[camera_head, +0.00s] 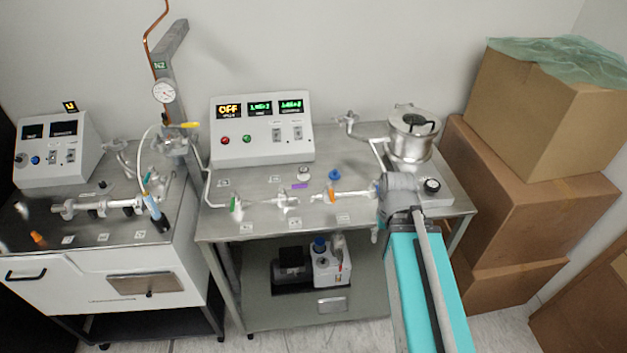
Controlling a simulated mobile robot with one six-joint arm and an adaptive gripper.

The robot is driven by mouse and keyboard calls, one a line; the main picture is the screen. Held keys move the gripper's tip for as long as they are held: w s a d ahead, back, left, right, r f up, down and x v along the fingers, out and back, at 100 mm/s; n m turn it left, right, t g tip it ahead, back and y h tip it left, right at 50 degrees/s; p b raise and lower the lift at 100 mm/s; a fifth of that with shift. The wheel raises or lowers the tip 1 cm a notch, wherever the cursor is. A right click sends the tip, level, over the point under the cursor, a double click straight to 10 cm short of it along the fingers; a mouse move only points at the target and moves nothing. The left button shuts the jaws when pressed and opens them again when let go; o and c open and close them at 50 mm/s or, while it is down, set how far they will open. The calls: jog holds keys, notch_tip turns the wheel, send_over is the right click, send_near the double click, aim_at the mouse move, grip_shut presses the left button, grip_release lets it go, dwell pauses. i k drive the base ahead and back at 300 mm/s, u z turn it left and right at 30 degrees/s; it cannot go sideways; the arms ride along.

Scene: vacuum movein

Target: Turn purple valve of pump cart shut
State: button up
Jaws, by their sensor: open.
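The purple valve handle (299,186) is a small flat bar on the steel top of the pump cart (270,228), just below the control box. It lies roughly level across the picture, near a thin metal pipe run. My gripper (390,188) is to its right, over the right part of the cart top, apart from the purple handle. It is small and seen from behind along my teal arm, so its fingers are hard to make out. The gripper is open, with nothing visible in it. My arm hides part of the cart's right front.
A green handle (235,203), an orange handle (331,195) and a blue knob (334,174) sit near the purple one. The control box (262,130) stands behind. A metal vessel (413,135) is at right. Cardboard boxes (530,190) stand right of the cart, another bench (100,235) left.

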aim_at(281, 187)
jog(key=z, duration=0.3)
jog(key=k, duration=1.3)
jog(key=u, duration=0.6)
jog(key=i, duration=1)
